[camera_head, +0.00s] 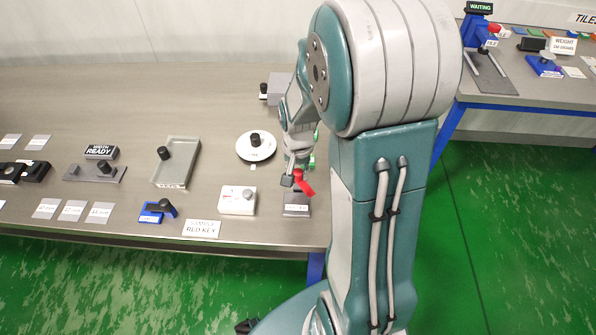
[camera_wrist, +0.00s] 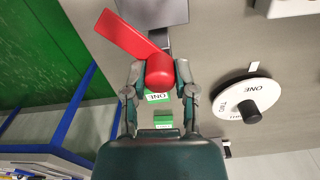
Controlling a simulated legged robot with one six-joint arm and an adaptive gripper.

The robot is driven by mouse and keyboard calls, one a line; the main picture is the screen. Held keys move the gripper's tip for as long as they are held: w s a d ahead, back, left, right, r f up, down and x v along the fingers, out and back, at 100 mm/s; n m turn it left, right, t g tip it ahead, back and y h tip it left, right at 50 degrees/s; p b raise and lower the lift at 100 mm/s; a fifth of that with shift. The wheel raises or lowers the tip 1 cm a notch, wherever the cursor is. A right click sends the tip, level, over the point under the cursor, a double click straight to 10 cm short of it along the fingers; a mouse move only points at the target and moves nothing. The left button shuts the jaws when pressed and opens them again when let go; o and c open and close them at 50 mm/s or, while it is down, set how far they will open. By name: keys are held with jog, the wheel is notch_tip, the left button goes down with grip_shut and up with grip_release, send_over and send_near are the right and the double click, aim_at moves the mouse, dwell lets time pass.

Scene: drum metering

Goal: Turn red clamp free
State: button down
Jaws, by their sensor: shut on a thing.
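The red clamp (camera_wrist: 160,72) has a round red knob and a flat red arm that points to the upper left in the wrist view. It also shows in the head view (camera_head: 307,186), above a dark grey block (camera_head: 297,209). My gripper (camera_wrist: 158,88) has its two fingers on either side of the round red knob and is shut on it. In the head view my gripper (camera_head: 293,178) is small and partly hides the clamp. The clamp's lower part is hidden in the wrist view.
A white dial (camera_head: 256,147) with a black knob stands left of the clamp. A white box (camera_head: 238,201) and a blue fixture (camera_head: 157,211) sit nearer the front edge. A sign reads "SAMPLE RED KEY" (camera_head: 201,228). A green block marked "ONE" (camera_wrist: 158,97) lies close by my fingers.

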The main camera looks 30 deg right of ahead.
aim_at(297, 172)
jog(key=n, duration=0.5)
jog(key=shift+n, duration=0.3)
jog(key=n, duration=0.4)
jog(key=shift+n, duration=0.4)
jog(key=shift+c, duration=2.1)
grip_release()
jog(key=shift+w, duration=0.1)
jog(key=shift+r, duration=0.1)
notch_tip(297, 172, up, 12)
jog(key=shift+a, duration=0.1)
